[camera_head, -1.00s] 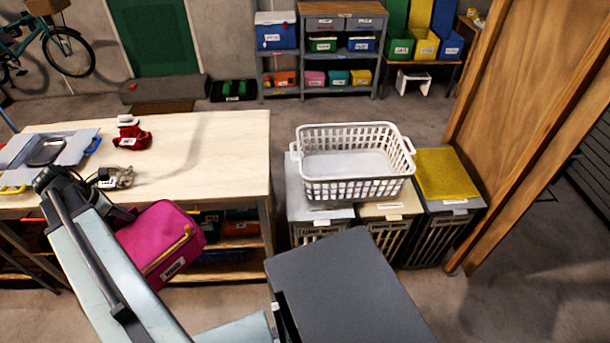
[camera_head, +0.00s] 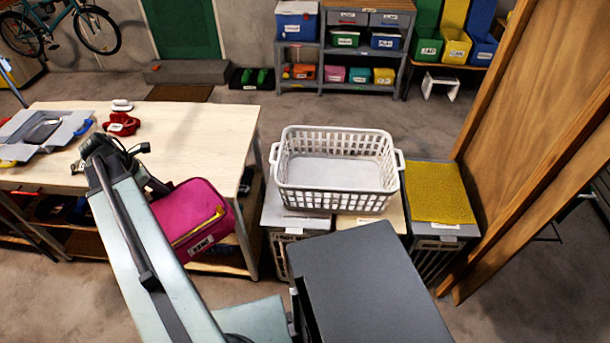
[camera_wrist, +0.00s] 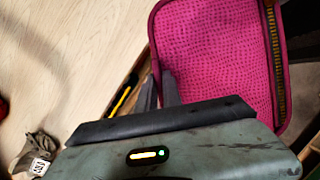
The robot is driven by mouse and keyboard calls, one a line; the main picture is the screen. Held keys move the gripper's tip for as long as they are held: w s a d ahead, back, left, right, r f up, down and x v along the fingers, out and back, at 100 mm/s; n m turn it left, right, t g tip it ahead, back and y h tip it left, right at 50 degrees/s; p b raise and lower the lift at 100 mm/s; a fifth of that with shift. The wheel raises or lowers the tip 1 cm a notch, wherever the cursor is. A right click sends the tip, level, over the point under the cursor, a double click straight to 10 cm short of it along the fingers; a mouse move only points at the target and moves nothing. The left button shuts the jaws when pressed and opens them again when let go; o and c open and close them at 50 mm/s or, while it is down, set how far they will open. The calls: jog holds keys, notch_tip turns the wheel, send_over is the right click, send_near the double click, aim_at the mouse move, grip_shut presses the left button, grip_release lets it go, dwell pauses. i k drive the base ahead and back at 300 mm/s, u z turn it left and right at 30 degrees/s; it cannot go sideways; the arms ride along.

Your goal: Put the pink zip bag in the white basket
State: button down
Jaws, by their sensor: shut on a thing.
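The pink zip bag (camera_head: 190,215) has a yellow zip and a white label, and hangs beside the table's front edge in the head view. It also fills the upper right of the wrist view (camera_wrist: 215,50). My gripper (camera_wrist: 160,92) is shut on the bag's edge; its dark fingers show at the bag's left side, and in the head view my arm hides them. The white basket (camera_head: 335,203) is a slatted plastic one with side handles, to the right of the bag. It looks empty and stands upright on the bins.
The wooden table (camera_head: 205,135) holds a grey tool case (camera_head: 45,135) and a red item (camera_head: 122,124). A yellow cloth (camera_head: 437,192) lies on the right bin. A wooden panel (camera_head: 520,130) stands at the right. A gap separates table and basket.

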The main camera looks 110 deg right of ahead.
aim_at(334, 183)
jog(key=z, duration=0.05)
jog(key=k, duration=1.55)
jog(key=z, duration=1.3)
jog(key=i, duration=1)
